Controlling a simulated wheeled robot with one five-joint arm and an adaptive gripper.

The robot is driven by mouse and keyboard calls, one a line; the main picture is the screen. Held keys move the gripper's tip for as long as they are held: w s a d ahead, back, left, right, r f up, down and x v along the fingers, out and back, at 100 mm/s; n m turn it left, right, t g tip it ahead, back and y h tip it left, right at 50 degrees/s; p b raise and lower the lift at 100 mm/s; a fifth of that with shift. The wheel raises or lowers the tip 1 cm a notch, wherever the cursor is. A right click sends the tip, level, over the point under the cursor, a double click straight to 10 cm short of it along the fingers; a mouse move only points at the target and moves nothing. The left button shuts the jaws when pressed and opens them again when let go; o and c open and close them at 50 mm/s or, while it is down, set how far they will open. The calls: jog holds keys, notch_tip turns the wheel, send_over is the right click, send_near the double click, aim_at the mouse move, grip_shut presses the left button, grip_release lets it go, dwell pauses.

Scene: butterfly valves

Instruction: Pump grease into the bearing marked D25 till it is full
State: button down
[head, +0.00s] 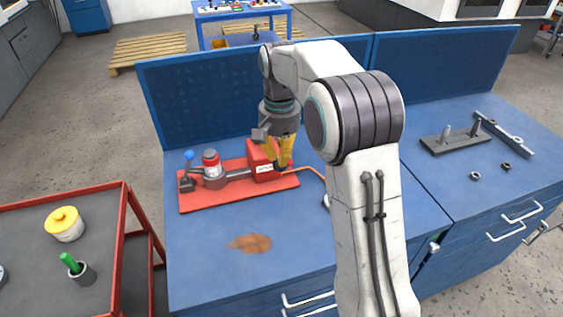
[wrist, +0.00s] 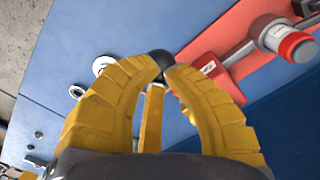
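A red grease unit (head: 264,160) stands on a red base plate (head: 218,196), with a red-capped cylinder (head: 211,162) and a blue-knobbed lever (head: 189,155) to its left. The lettering on the unit is too small to read. My gripper (head: 283,160) points down at the unit's right end. In the wrist view its yellow fingers (wrist: 164,72) close around a black ball knob (wrist: 160,56). A thin orange hose (head: 312,171) runs right from the unit and passes behind my arm. White ring-like parts (wrist: 103,65) show in the wrist view. I can read no D25 mark.
A brown stain (head: 250,243) marks the blue bench (head: 200,270). A red-framed cart (head: 110,240) at left bears a yellow-lidded tin (head: 64,224) and a green-handled tool in a cup (head: 78,269). A grey fixture (head: 456,137) and loose nuts (head: 475,176) lie at right. My arm hides the bench's middle.

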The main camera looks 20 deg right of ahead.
jog(key=shift+s+f+b, duration=0.2)
jog(key=shift+f+b, duration=0.9)
jog(key=shift+f, duration=0.3)
jog(key=shift+s+f+b, duration=0.15)
jog(key=shift+f+b, duration=0.9)
jog(key=shift+f, duration=0.3)
jog(key=r+p, duration=0.3)
jog(key=w+r+p, duration=0.1)
jog(key=r+p, duration=0.2)
jog(key=p, duration=0.1)
jog(key=r+p, duration=0.3)
jog(key=shift+w+r+p, duration=0.35)
jog(key=shift+w+p, duration=0.05)
jog(key=shift+f, duration=0.2)
jog(key=f+b, duration=0.3)
jog(key=s+f+b, duration=0.1)
jog(key=f+b, duration=0.1)
jog(key=f, duration=0.1)
jog(key=f+b, duration=0.3)
jog(key=shift+s+f+b, duration=0.15)
jog(key=shift+s+b, duration=0.2)
jog(key=shift+s, duration=0.05)
jog(key=r+p, duration=0.3)
jog(key=w+r+p, duration=0.1)
jog(key=r+p, duration=0.2)
jog(key=p, duration=0.1)
jog(key=r+p, duration=0.3)
jog(key=shift+w+r, duration=0.3)
jog(key=shift+w, duration=0.1)
jog(key=shift+r, duration=0.1)
